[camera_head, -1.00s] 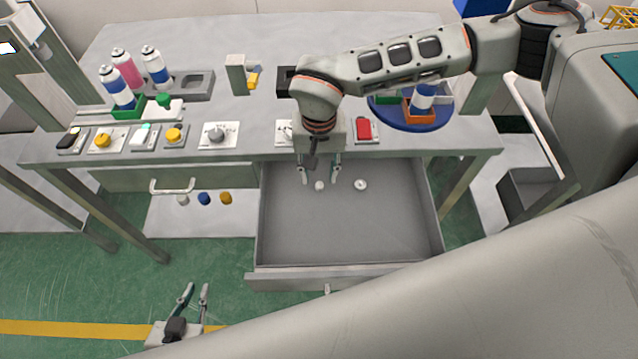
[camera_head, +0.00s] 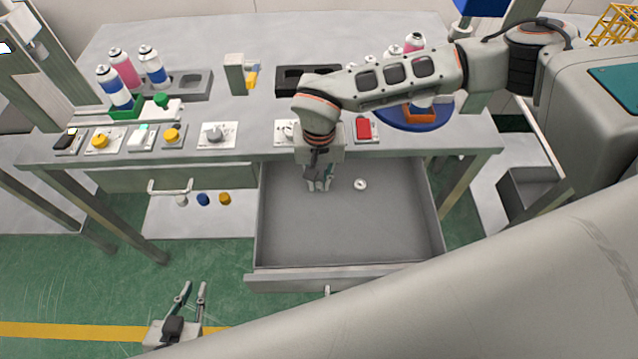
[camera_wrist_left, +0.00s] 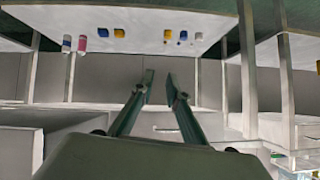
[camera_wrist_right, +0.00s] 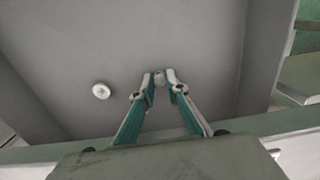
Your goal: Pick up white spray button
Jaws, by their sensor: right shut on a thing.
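The white spray button is a small white piece in the open grey drawer.
Several spray cans (camera_head: 152,67) stand at the back left.

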